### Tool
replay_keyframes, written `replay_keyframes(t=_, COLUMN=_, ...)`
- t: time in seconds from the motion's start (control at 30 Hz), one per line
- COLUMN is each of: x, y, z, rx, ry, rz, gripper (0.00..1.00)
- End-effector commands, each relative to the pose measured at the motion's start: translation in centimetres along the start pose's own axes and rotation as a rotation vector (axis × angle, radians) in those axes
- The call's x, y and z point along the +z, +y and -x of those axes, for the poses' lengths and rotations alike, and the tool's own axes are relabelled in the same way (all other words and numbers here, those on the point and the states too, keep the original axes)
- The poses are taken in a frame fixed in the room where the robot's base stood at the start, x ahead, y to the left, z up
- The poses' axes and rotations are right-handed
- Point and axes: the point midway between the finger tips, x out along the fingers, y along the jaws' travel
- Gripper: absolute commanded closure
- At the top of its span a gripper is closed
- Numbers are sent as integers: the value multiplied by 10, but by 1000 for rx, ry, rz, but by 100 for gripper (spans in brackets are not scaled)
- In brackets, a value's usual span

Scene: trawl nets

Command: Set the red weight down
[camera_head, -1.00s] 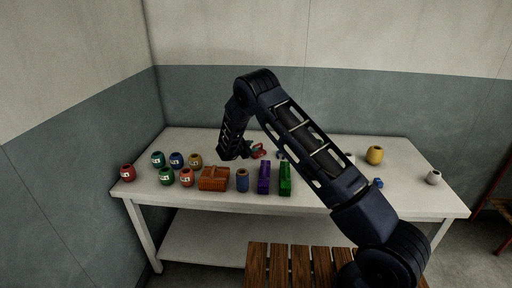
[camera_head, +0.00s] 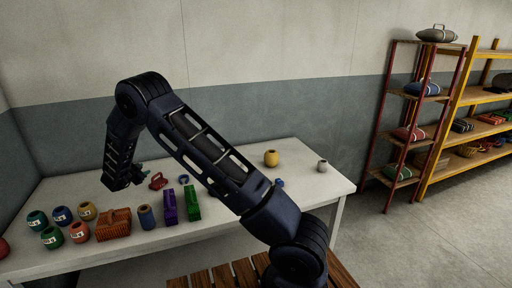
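My gripper (camera_head: 138,174) is at the end of my dark arm, low over the left part of the white table. It is small and partly hidden by the arm link, so its opening does not show. A small red piece with a loop-like top (camera_head: 157,182) is just right of it, seemingly on the table; whether the two touch is unclear. A rounded red weight-like thing (camera_head: 408,133) lies on a middle shelf of the red rack at the right. I cannot tell which of these is the red weight.
On the white table (camera_head: 310,182) are several pots, an orange basket (camera_head: 113,224), a blue cylinder (camera_head: 146,217), purple (camera_head: 170,207) and green (camera_head: 192,203) blocks and a yellow pot (camera_head: 271,158). A yellow rack (camera_head: 440,150) stands at right. A slatted wooden surface (camera_head: 222,275) is in front.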

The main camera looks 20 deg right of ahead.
Motion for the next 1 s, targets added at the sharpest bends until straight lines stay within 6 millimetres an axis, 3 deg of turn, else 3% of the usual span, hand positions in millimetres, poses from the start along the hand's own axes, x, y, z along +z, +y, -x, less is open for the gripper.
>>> replay_keyframes(t=0.03, x=-22, y=-12, z=-2, rx=-20, ry=-29, rz=-10, gripper=64)
replay_keyframes(t=0.2, x=-80, y=-39, z=-3, rx=-97, ry=-141, rz=-10, gripper=64)
replay_keyframes(t=0.53, x=-193, y=-65, z=17, rx=-244, ry=-333, rz=37, gripper=64)
replay_keyframes(t=0.77, x=-266, y=-58, z=46, rx=-332, ry=-449, rz=107, gripper=64)
replay_keyframes(t=1.0, x=-335, y=-30, z=86, rx=-400, ry=-552, rz=209, gripper=64)
